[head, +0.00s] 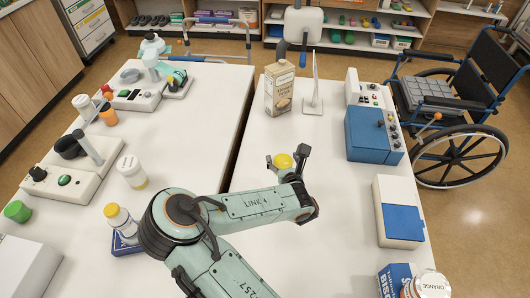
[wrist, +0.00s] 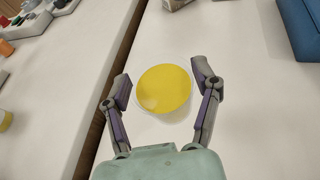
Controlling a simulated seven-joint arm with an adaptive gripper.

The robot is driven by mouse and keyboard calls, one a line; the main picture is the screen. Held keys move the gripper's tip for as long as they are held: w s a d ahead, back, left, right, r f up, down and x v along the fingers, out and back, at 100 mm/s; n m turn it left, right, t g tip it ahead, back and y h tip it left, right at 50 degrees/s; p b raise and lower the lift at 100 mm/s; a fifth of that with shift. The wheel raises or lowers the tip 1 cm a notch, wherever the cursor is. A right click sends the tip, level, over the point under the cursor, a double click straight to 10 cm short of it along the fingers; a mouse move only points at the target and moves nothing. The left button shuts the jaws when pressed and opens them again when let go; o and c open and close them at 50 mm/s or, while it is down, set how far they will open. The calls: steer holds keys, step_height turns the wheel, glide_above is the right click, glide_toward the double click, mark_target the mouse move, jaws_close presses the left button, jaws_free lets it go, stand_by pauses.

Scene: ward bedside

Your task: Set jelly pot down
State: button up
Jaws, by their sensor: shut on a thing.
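The jelly pot, with a round yellow top (head: 283,160), is between the fingers of my gripper (head: 289,163) over the right-hand white table (head: 335,200). In the wrist view the yellow top (wrist: 164,88) faces the camera, with a pale rim at its lower edge, and my gripper (wrist: 163,90) has a finger on each side of it. My gripper is shut on the pot. The pot's sides and base are mostly hidden, so I cannot tell whether it touches the table.
A carton (head: 279,88) and a white upright stand (head: 314,95) are behind the pot. A blue box (head: 372,134) and a white-and-blue box (head: 399,212) line the right edge. A gap separates the left table (head: 190,150). Table surface around the pot is clear.

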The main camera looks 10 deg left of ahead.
mark_target(274, 155)
steer(key=r, duration=0.1)
steer(key=a+r, duration=0.1)
steer(key=a+r+n+y, duration=0.1)
steer(key=shift+w, duration=0.35)
steer(key=shift+w+a+r, duration=0.1)
steer(key=shift+w+a, duration=0.05)
steer(key=shift+w, duration=0.1)
steer(key=shift+y, duration=0.3)
steer(key=w+a+f, duration=0.1)
steer(key=w+f, duration=0.2)
steer(key=w, duration=0.1)
steer(key=w+a+f, duration=0.1)
steer(key=w+f, duration=0.2)
steer(key=w, duration=0.1)
steer(key=w+a+f, duration=0.2)
steer(key=w+f, duration=0.1)
steer(key=w, duration=0.1)
steer(key=shift+w, duration=0.1)
steer(key=shift+w+a+f, duration=0.1)
steer(key=shift+w+f, duration=0.25)
steer(key=shift+f, duration=1.55)
steer(key=shift+f, duration=0.1)
steer(key=o, duration=1.2)
